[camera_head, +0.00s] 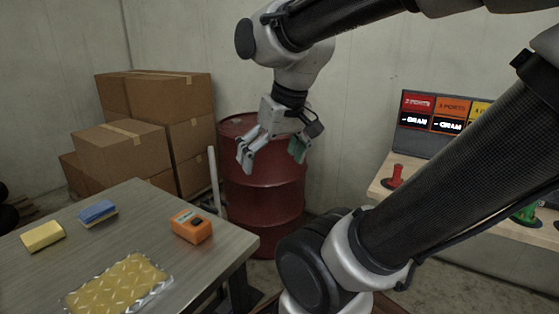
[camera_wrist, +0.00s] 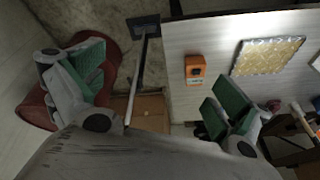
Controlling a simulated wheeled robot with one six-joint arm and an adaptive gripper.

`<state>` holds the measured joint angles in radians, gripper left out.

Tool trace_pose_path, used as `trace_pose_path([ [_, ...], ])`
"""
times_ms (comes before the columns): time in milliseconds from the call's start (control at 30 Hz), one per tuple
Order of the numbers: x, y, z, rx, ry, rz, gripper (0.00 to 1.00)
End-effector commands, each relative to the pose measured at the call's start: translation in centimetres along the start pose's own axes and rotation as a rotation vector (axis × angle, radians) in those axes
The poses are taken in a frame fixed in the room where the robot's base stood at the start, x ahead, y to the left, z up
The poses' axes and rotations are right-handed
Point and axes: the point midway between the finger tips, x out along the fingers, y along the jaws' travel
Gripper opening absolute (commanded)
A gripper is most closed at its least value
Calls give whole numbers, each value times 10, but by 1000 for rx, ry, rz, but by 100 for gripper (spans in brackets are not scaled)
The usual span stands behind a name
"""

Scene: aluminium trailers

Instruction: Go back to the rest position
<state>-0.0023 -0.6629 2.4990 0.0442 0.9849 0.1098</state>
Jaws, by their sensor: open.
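My gripper (camera_head: 272,152) hangs in the air in front of the red barrel, to the right of the grey table (camera_head: 205,262) and above it. Its two fingers are spread apart with nothing between them. In the wrist view, the green pads of my gripper (camera_wrist: 158,90) stand wide apart at left and right. My arm bends down from the top of the head view to the gripper, and another of its links crosses the right side.
The table holds a yellow sponge (camera_head: 42,236), a blue-yellow sponge (camera_head: 97,213), an orange device (camera_head: 191,226) and a yellow patterned pack (camera_head: 118,287). Behind are cardboard boxes (camera_head: 120,150) and the red barrel (camera_head: 262,190). A wooden bench (camera_head: 400,166) with coloured signs stands right.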

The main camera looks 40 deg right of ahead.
Motion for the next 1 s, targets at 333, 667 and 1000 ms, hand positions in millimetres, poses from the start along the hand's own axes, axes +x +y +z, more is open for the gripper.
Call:
trace_pose_path([
  [333,-5,12,16,-133,57,34,100],
  [667,-5,11,16,-131,56,33,100],
  [1000,-5,11,16,-131,56,33,100],
])
